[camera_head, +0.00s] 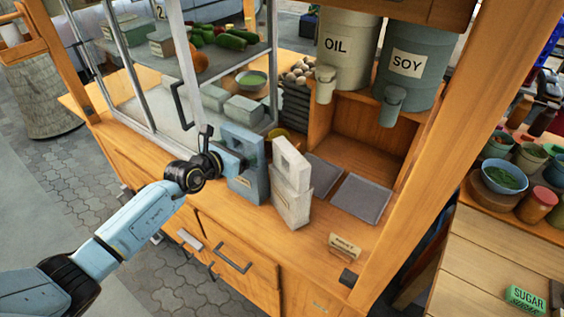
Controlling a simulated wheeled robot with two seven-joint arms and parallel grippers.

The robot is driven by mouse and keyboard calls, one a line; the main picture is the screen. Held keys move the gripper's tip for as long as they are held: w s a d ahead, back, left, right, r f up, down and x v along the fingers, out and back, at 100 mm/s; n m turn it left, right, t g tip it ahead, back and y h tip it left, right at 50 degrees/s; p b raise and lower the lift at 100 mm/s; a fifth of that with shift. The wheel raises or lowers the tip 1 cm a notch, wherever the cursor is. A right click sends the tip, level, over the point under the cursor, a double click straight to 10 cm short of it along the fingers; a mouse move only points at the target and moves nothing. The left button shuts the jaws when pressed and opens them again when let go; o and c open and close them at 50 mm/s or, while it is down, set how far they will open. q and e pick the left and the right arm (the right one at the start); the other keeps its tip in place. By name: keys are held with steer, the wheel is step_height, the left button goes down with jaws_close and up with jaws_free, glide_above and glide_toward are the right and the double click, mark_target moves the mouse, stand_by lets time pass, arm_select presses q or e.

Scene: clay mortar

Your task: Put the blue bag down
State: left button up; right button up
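The blue bag (246,184) is upright on or just above the wooden counter, left of a pale bag (291,204). It has an opening near its top. My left gripper (234,158) reaches in from the left and meets the upper left side of the blue bag, beside that opening. Its fingertips blend into the bag, so I cannot tell whether they are closed on it. I also cannot tell whether the bag's base touches the counter. My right gripper is not in view.
Two grey trays (361,198) lie right of the bags. A glass case (165,75) with vegetables stands behind on the left. OIL (345,65) and SOY (408,85) containers hang over the back. A wooden post (430,150) rises at right.

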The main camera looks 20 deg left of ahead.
arm_select(q)
steer(key=shift+r, duration=0.1)
steer(key=shift+r, duration=0.3)
steer(key=shift+s+r+p, duration=0.15)
steer(key=shift+r+p, duration=0.35)
steer(key=shift+p, duration=0.1)
steer(key=v, duration=1.2)
steer(key=shift+f+p, duration=0.15)
steer(key=shift+p, duration=0.3)
